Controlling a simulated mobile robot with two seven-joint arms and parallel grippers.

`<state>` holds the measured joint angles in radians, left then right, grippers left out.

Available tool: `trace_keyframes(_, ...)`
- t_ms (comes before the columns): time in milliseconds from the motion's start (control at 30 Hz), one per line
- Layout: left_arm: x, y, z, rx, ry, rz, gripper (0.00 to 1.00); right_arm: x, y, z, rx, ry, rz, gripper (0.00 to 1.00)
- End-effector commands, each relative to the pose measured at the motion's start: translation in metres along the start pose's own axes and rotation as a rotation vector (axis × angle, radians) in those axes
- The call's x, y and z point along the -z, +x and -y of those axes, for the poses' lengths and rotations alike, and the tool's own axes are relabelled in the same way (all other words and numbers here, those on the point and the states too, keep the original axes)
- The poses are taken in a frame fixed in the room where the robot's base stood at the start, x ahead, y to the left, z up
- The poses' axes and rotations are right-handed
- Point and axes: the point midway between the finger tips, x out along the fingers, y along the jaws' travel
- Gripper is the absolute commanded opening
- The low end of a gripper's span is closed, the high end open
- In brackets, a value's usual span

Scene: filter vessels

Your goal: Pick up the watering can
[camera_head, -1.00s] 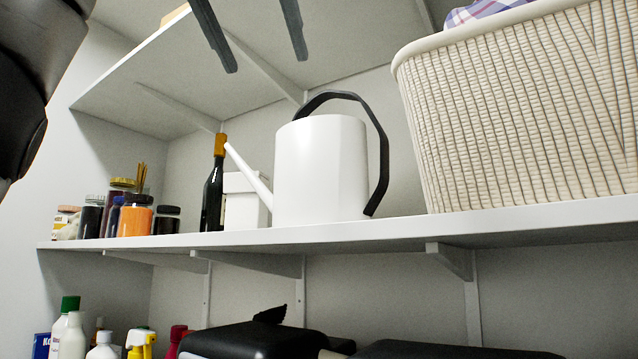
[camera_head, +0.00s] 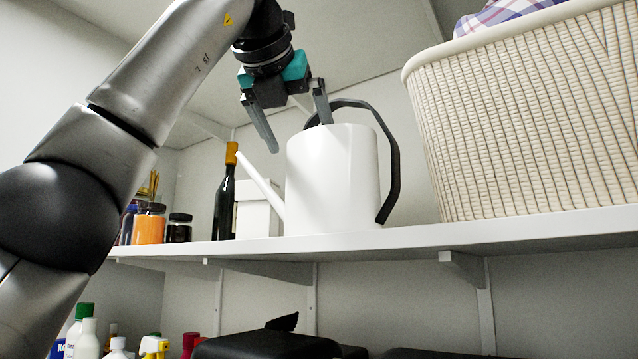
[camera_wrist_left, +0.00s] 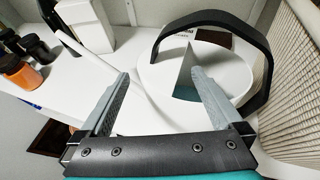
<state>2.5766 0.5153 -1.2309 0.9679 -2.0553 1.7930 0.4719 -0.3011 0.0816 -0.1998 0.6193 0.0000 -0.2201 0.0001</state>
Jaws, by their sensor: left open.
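The white watering can (camera_head: 333,182) with a long spout and a black arched handle (camera_head: 392,165) stands upright on the shelf. My left gripper (camera_head: 298,138) is open and empty, at the can's upper left, with its fingers pointing down. One finger is near the rim and handle, the other is left of the can above the spout. In the left wrist view the open gripper (camera_wrist_left: 160,85) has its fingers over the can (camera_wrist_left: 222,65), and the handle (camera_wrist_left: 262,50) arches beyond the right finger. I cannot tell whether a finger touches the can. My right gripper is not in view.
A woven basket (camera_head: 520,120) with cloth stands close right of the can. A dark bottle (camera_head: 224,205), a white box (camera_head: 258,205) and jars (camera_head: 149,226) stand to the left on the shelf (camera_head: 420,238). Bottles and dark items are below.

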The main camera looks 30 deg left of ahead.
Motion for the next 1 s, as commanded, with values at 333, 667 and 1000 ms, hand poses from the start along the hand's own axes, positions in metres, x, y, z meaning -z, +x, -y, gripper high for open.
trace_keyframes(333, -0.0001, 0.0158, 0.0002, 0.000, 0.000, 0.001, 1.00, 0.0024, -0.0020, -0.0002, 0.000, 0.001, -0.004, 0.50)
trace_keyframes(667, -0.0001, 0.0154, 0.0003, 0.000, 0.000, 0.001, 0.67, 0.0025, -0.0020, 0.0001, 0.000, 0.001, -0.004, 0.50)
trace_keyframes(1000, -0.0003, 0.0151, 0.0002, 0.000, -0.001, 0.002, 0.29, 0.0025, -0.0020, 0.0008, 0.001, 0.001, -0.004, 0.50)
